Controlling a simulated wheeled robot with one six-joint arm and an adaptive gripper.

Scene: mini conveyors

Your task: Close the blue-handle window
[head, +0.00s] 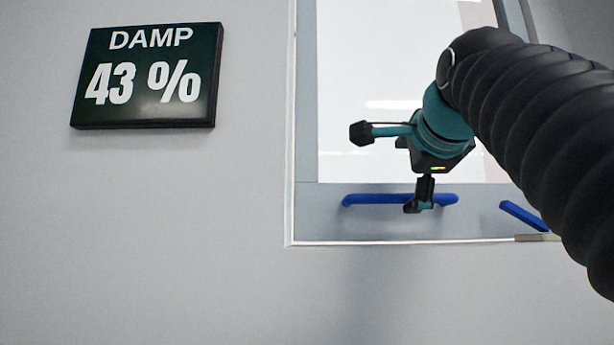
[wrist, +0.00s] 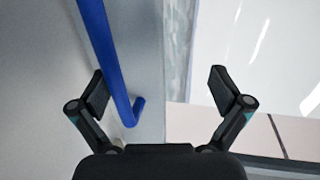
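The window (head: 312,215) has a pale frame and a bright pane, and stands at the upper right in the head view. A long blue handle (head: 375,199) runs along the lower rail of its sash. My gripper (wrist: 158,88) is open and empty, with its two fingers well apart. In the wrist view the blue handle (wrist: 108,50) passes between the fingertips, close to the left one; I cannot tell if they touch. In the head view my gripper is in front of the handle and hides part of it. How far the sash stands open is unclear.
A second, shorter blue bar (head: 524,215) shows at the lower right, partly behind my arm. A dark sign (head: 146,76) reading "DAMP 43 %" hangs on the grey wall (head: 150,240) at left. The wall below the window is bare.

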